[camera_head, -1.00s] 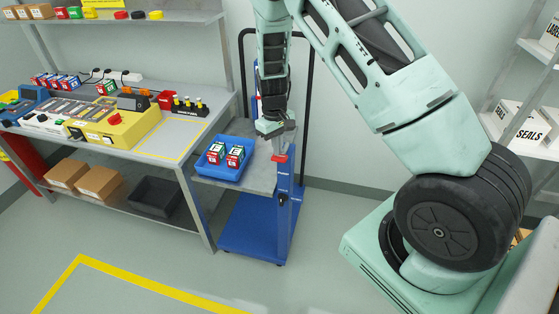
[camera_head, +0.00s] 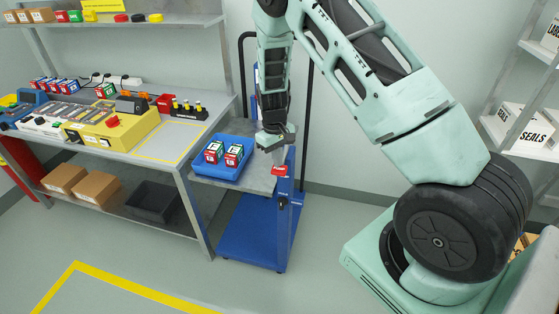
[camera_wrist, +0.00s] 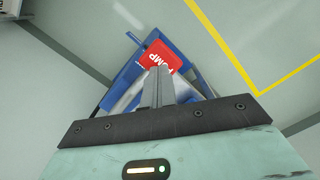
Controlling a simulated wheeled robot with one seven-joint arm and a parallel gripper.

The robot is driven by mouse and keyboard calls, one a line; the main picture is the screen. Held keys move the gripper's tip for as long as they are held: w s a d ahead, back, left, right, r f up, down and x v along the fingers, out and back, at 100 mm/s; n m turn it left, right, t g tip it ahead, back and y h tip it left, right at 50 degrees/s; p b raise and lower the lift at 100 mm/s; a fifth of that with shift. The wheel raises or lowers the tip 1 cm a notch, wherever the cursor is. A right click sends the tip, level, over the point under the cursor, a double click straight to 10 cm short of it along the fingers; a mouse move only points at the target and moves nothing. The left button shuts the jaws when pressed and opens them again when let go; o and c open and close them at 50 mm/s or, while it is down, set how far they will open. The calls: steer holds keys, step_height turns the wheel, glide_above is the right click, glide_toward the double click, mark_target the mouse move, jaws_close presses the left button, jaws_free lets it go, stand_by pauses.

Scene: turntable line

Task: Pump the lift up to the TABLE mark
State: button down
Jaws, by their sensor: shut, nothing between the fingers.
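The lift is a blue trolley with a wheeled base (camera_head: 250,237), a grey platform (camera_head: 262,185) and a blue front post (camera_head: 285,215). A blue tray (camera_head: 225,177) with two small boxes (camera_head: 233,153) sits on the platform, beside the workbench top. A red pump pad (camera_head: 279,171) shows at the post; its PUMP lettering is partly visible in the wrist view (camera_wrist: 158,55). My gripper (camera_head: 279,159) is shut and empty, pointing down just above or on the pad; contact is unclear. The TABLE mark cannot be read.
The workbench (camera_head: 150,166) stands left of the lift, with a yellow device (camera_head: 115,130) and a yellow-outlined clear patch. Cardboard boxes and a dark bin (camera_head: 153,200) are on its lower shelf. Open floor lies in front. A white shelf rack stands at right.

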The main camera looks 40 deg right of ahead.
steer(key=w, duration=0.1)
steer(key=w+r, duration=0.1)
steer(key=w, duration=0.1)
steer(key=shift+a+p, duration=0.15)
steer(key=shift+p, duration=0.15)
stand_by(0.3)
step_height(320, 180, up, 17)
steer(key=w+b, duration=0.1)
steer(key=b, duration=0.2)
steer(key=shift+w+r+b, duration=0.2)
steer(key=shift+w+b, duration=0.2)
